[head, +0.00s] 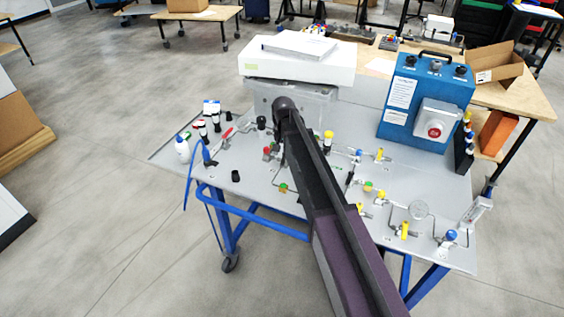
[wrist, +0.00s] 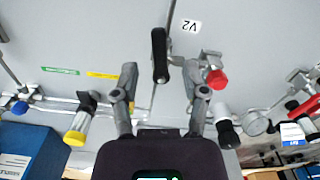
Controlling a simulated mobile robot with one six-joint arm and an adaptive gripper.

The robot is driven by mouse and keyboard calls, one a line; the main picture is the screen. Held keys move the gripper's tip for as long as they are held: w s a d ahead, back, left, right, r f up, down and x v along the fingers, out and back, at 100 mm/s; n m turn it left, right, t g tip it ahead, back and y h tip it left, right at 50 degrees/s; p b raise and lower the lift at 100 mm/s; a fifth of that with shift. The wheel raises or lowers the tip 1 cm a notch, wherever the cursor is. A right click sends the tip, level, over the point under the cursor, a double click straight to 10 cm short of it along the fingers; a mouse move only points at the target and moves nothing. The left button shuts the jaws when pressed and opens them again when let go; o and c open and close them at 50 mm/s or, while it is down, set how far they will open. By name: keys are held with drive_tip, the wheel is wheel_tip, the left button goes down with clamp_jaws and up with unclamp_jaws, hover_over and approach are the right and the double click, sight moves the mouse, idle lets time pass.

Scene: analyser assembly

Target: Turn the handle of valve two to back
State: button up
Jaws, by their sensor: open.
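Valve two is in the wrist view, marked by a white "V2" label (wrist: 191,26). Its black handle (wrist: 160,55) points nearly straight up and down in the picture, at a thin pipe on the grey panel. My gripper (wrist: 159,72) is open, with one finger on each side of the handle's lower end. Gaps show between the handle and both fingers, and I cannot see any contact. In the head view my arm crosses the middle of the panel table (head: 225,172) and hides my gripper and, it seems, valve two.
A red knob (wrist: 217,79) is just right of the right finger. A yellow-ended part (wrist: 75,137) and a black-and-white one (wrist: 226,127) are lower on either side. On the table stand a blue box (head: 425,95) and a white device (head: 300,62). Several valves and pipes crowd the right side.

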sight(284, 159)
drive_tip(key=shift+f+b, duration=1.15)
drive_tip(key=shift+f, duration=0.3)
clamp_jaws()
drive_tip(key=shift+a, duration=0.2)
drive_tip(key=shift+d, duration=0.15)
